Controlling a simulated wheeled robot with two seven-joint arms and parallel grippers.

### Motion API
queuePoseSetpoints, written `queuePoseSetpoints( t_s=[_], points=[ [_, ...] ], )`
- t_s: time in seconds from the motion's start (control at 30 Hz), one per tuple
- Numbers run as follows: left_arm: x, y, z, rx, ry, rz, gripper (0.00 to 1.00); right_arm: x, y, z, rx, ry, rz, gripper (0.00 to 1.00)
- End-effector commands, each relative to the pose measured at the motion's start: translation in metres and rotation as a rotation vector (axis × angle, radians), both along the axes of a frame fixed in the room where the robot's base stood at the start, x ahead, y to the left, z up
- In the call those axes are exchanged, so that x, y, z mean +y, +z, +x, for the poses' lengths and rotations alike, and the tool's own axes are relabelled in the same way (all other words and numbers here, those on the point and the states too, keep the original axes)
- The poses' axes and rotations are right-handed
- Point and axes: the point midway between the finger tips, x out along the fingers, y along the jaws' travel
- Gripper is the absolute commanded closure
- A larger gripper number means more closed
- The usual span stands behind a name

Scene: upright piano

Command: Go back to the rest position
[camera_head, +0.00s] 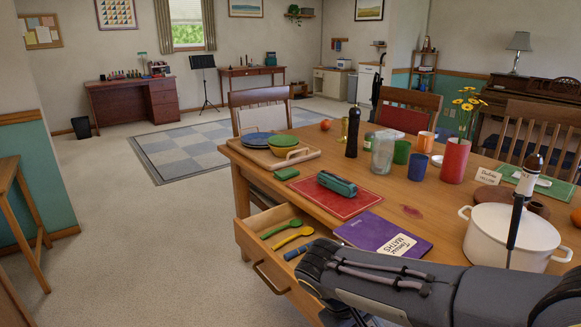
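One of my arms, with a thick grey and black link, comes in from the right across the lower right corner. Its rounded joint sits in front of the table's near edge, beside the open drawer (262,268). No gripper fingers can be made out on it. My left arm and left gripper do not show. The wooden table (410,200) fills the right side, and my arm hides part of its near edge.
The drawer sticks out with a green spoon (281,228) and a yellow spoon (291,240) in it. A white pot (490,240) and a purple book (382,233) lie close behind my arm. Carpet (130,240) at left is clear. A wooden stool (25,210) stands at far left.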

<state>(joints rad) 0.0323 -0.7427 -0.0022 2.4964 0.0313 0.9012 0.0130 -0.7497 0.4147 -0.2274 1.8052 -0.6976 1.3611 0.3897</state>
Motion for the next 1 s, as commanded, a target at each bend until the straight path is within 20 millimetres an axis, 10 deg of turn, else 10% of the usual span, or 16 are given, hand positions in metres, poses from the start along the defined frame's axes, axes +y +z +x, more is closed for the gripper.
queuePoseSetpoints(
  t_s=[0.13,0.4,0.87,1.0],
  points=[
    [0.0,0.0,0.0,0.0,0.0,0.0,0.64,-0.044,0.002,-0.049,0.022,-0.107,0.304,0.7],
    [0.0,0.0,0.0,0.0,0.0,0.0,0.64,-0.066,0.006,-0.126,-0.126,-0.244,0.71,0.7],
    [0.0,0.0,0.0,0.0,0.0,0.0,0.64,-0.061,0.003,-0.175,-0.422,-0.367,0.935,0.7],
    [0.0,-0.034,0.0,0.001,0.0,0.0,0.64,-0.061,-0.031,-0.173,-0.411,-0.376,0.94,0.7]
  ],
)
